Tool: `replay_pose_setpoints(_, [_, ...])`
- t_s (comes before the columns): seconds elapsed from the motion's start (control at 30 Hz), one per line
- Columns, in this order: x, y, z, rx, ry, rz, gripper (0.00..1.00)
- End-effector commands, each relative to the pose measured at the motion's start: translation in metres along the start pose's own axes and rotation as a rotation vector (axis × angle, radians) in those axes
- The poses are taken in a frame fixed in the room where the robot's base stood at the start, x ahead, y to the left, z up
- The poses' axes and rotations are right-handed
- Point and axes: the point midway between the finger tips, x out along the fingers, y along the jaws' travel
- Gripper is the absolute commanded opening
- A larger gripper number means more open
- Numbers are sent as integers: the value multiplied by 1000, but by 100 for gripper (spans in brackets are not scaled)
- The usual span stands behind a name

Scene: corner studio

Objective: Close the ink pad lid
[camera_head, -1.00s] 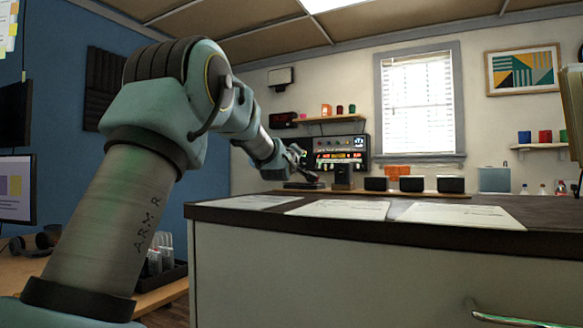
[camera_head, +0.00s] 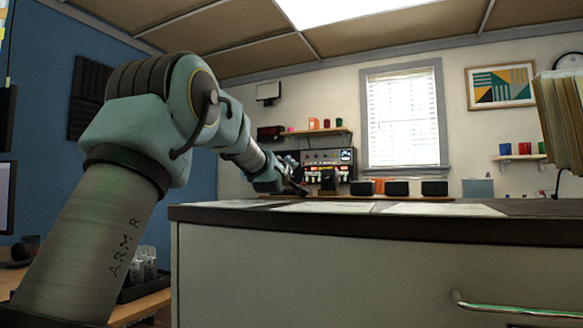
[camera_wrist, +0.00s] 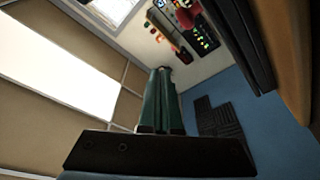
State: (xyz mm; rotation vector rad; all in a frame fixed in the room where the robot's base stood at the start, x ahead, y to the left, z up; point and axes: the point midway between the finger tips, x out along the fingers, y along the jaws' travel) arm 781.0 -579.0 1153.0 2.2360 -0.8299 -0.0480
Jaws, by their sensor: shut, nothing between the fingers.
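My gripper (camera_head: 299,189) is low over the far left part of the dark countertop (camera_head: 540,206), at the end of my outstretched arm. In the wrist view its green fingers (camera_wrist: 162,72) are together with nothing between them. I cannot clearly make out the ink pad or its lid; the counter is seen nearly edge-on and my gripper covers part of that spot. A dark slab (camera_wrist: 243,42) fills the upper right of the wrist view, close to the camera and beside the fingers; I cannot tell what it is.
A dark upright block (camera_head: 327,180) stands just right of my gripper. Black boxes (camera_head: 396,188) stand in a row further right. Flat paper sheets (camera_head: 440,209) lie on the near counter. A panel with lights (camera_head: 328,158) is behind. A drawer handle (camera_head: 510,308) juts out at the front.

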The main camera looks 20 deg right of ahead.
Motion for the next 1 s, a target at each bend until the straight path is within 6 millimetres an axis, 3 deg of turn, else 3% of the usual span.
replay_pose_setpoints(0.23, [2,7,-6,0,1,1,0])
replay_pose_setpoints(0.47, [12,36,-32,0,1,2,0])
replay_pose_setpoints(0.53, [-4,26,-26,0,-1,-1,0])
replay_pose_setpoints(0.8, [-56,17,-29,1,0,-1,0])
replay_pose_setpoints(1.0, [-81,14,-30,0,-1,0,0])
